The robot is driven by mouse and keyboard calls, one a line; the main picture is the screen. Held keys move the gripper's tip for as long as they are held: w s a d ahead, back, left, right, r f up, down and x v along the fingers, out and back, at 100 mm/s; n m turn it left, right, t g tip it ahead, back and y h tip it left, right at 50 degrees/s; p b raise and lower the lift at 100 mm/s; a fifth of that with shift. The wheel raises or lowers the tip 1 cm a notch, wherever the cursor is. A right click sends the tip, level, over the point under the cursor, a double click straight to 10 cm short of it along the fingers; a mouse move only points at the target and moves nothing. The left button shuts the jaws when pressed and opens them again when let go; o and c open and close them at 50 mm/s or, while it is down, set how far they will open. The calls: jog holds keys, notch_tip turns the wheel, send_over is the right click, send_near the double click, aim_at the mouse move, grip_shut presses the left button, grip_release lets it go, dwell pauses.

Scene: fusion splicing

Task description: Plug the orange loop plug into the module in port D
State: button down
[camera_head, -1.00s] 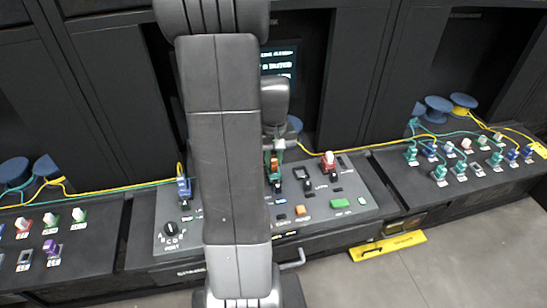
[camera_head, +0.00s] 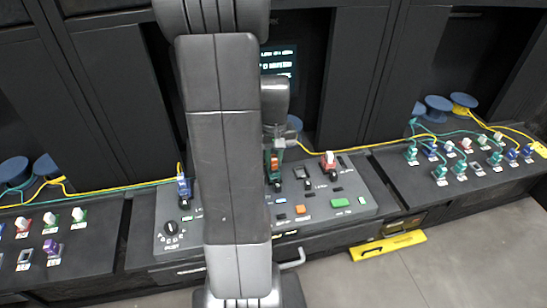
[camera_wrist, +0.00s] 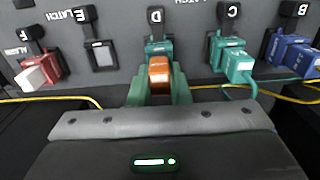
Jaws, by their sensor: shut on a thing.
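The orange loop plug (camera_wrist: 159,72) is between the fingers of my gripper (camera_wrist: 159,88) in the wrist view, with a finger on each side. It lies right in front of the teal module (camera_wrist: 157,48) in port D, in line with it. The picture does not show whether the plug is fully seated, as its far end is hidden. In the head view my gripper (camera_head: 276,143) is above the teal module (camera_head: 272,172) on the console, partly hidden by my arm.
Beside port D, port C holds a teal module (camera_wrist: 234,62) and port B a blue one (camera_wrist: 293,52). Port E (camera_wrist: 102,55) has an empty-looking frame. Port F holds a red module (camera_wrist: 42,70) with a white plug. Yellow fibre (camera_wrist: 205,86) runs close by. A lit screen (camera_head: 279,62) stands behind.

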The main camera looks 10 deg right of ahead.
jog(key=shift+f+b, duration=0.4)
jog(key=shift+f, duration=0.15)
jog(key=c, duration=1.3)
grip_release()
jog(key=shift+o, duration=0.2)
jog(key=shift+r, duration=0.15)
notch_tip(320, 180, up, 14)
jog(key=shift+f+b, duration=0.2)
jog(key=shift+b, duration=0.25)
jog(key=shift+c, duration=0.4)
